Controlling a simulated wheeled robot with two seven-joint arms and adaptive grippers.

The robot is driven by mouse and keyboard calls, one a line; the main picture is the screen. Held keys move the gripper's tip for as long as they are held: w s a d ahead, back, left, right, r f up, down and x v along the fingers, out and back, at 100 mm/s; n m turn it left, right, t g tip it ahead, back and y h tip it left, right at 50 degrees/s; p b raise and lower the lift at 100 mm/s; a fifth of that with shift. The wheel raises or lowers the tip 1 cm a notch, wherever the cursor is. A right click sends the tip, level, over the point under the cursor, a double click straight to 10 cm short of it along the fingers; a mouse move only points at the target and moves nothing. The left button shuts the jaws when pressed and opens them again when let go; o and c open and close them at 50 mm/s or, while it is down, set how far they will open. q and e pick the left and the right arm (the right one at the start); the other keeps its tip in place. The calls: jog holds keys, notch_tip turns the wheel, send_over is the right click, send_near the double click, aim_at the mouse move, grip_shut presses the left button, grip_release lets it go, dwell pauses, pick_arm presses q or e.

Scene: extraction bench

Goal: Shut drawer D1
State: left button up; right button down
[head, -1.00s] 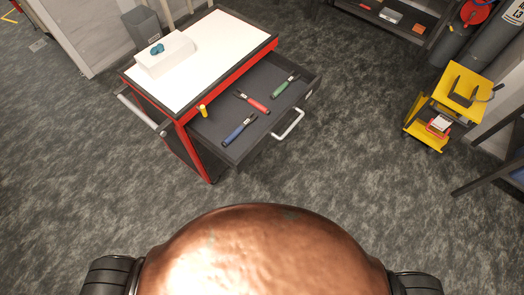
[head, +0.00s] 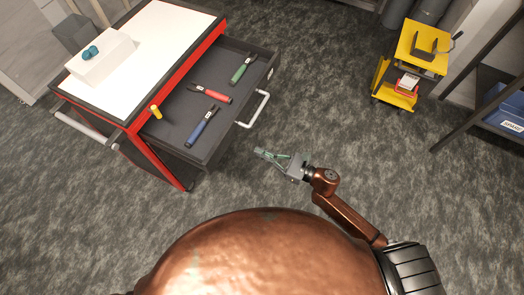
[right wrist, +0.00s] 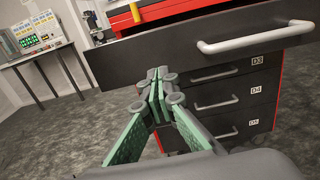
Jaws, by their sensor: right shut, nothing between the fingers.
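A red and black cabinet with a white top (head: 150,50) has one upper drawer (head: 175,128) pulled out, its label too small to read. The drawer holds a blue-handled tool (head: 202,126), a red-handled tool (head: 212,93) and a green-handled tool (head: 242,69). Its pale bar handle (head: 254,109) also shows in the right wrist view (right wrist: 255,38). My right gripper (head: 262,153) is shut and empty, in front of the drawer front and apart from it in the head view. In the right wrist view its fingertips (right wrist: 157,78) overlap the drawer front (right wrist: 150,55). My left gripper is out of view.
Shut drawers marked D3, D4 (right wrist: 222,104) and D5 lie below the open one. A yellow cylinder (head: 156,112) stands at the cabinet edge. A yellow cart (head: 412,60) and a dark shelf with a blue bin (head: 503,108) stand right. Floor between is clear.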

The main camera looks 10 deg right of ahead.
aim_at(229, 138)
jog(key=x, duration=1)
jog(key=shift+w+a, duration=0.15)
jog(key=shift+a, duration=0.05)
jog(key=shift+w, duration=0.1)
jog(key=shift+a, duration=0.15)
